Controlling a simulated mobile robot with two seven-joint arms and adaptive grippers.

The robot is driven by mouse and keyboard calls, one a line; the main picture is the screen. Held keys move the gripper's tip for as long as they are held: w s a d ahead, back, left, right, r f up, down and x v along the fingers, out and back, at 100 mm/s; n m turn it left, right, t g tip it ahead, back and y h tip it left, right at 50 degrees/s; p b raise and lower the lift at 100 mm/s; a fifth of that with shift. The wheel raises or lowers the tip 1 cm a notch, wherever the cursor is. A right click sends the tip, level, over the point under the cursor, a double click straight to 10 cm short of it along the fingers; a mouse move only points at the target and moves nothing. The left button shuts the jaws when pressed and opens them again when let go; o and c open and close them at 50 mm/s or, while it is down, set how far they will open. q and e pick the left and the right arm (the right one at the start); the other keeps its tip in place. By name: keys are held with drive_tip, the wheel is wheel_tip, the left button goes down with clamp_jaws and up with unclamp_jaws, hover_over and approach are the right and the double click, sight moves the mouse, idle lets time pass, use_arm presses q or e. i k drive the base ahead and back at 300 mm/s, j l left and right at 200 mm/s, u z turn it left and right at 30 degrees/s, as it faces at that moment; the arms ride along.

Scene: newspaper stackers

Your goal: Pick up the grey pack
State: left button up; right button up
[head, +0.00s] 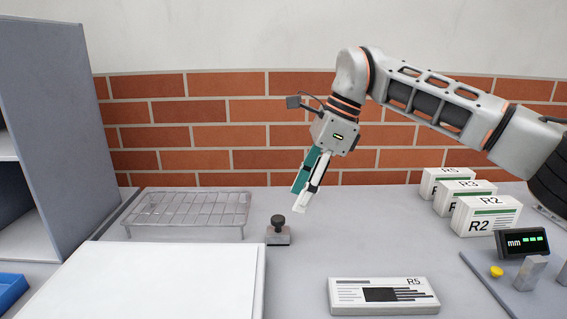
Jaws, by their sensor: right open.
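A flat pale grey-white pack marked R5 (347,298) lies on the table at the front right of centre, with a dark rectangle and dark lines on its top. Three upright pale packs stand at the back right: R2 (478,225), R3 (452,207) behind it, and another R5 (432,188) at the rear. No pack is plainly greyer than the others. My right gripper (302,200) is open and empty, pointing down and left. It hangs above and behind the flat pack, apart from it. My left gripper is out of view.
A grey block with a black knob (278,234) stands below my right gripper. A wire rack (190,211) and a white board (165,285) are at left, beside a grey shelf (55,130). A gauge (522,242) stands at right. The table behind the flat pack is clear.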

sight(398, 295)
drive_tip(key=k, duration=1.35)
